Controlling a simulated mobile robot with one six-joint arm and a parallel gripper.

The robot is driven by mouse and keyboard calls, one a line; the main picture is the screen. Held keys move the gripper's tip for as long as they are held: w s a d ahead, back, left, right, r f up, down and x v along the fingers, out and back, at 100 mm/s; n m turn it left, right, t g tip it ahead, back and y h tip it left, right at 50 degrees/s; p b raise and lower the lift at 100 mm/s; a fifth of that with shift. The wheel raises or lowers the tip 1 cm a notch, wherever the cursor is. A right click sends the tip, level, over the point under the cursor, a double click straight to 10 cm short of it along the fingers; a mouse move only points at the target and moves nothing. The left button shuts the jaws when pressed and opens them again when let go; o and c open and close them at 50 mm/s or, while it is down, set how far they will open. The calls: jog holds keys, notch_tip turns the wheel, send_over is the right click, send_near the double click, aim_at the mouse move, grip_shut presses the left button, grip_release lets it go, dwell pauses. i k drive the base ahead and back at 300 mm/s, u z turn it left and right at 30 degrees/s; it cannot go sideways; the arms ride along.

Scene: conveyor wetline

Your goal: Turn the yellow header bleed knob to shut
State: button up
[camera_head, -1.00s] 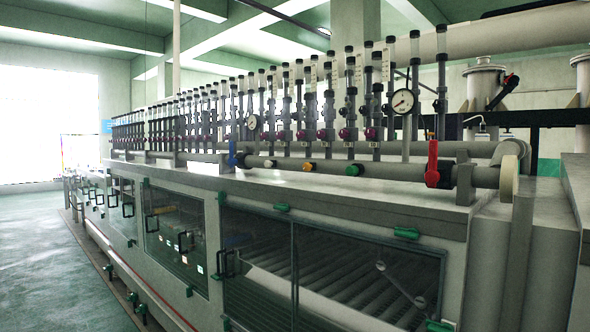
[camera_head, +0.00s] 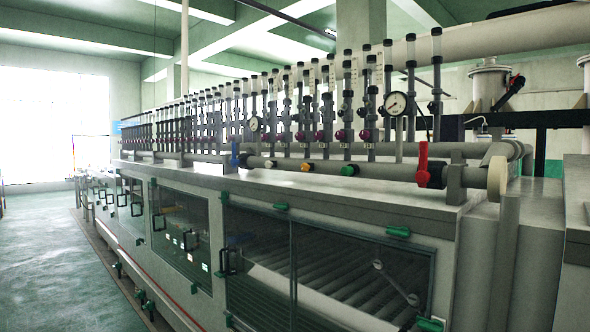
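The yellow header bleed knob (camera_head: 307,166) is a small yellow-orange knob on the grey header pipe (camera_head: 385,172) that runs along the top of the machine. A white knob (camera_head: 270,164) sits to its left and a green knob (camera_head: 349,170) to its right on the same pipe. The yellow knob is too small in view to tell how far it is turned. My gripper is not in view, and nothing of my arm shows near the knob.
A red-handled valve (camera_head: 423,165) stands at the pipe's right end and a blue-handled valve (camera_head: 235,155) at its left. Upright flow tubes rise behind the pipe, with a pressure gauge (camera_head: 396,103). The machine's glass-doored front (camera_head: 335,268) lies below. Open green floor (camera_head: 45,260) extends at left.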

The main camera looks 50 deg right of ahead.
aim_at(305, 167)
jog(key=z, duration=0.1)
jog(key=i, duration=0.95)
jog(key=u, duration=0.05)
